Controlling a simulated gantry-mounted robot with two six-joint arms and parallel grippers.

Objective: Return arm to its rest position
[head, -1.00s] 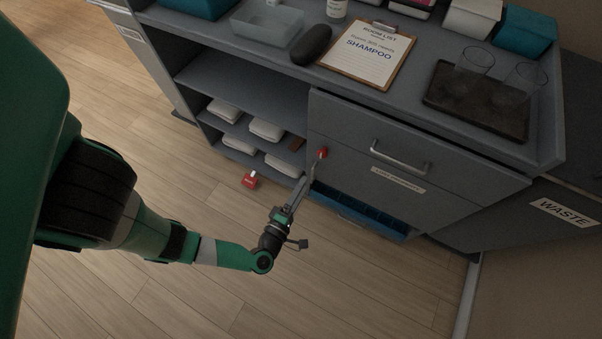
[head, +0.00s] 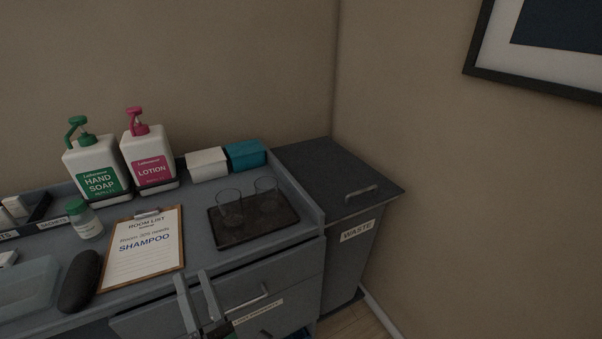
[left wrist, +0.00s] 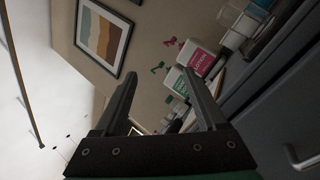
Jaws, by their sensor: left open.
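My left gripper (head: 194,280) shows at the bottom of the head view, in front of the upper drawer front (head: 282,272) and just below the clipboard in the picture. Its two fingers are apart and point up in the picture, with nothing between them. In the left wrist view the same gripper (left wrist: 159,76) is open and empty, with the wall, a framed picture and the bottles beyond it. Most of my left arm is out of the head view. My right gripper is in neither view.
The vanity top holds a clipboard (head: 143,247), dark case (head: 79,282), hand soap (head: 97,168), lotion (head: 149,158), a small bottle (head: 85,222) and a dark tray (head: 230,237) with two glasses. A waste cabinet (head: 352,240) stands right. A framed picture (left wrist: 103,38) hangs on the wall.

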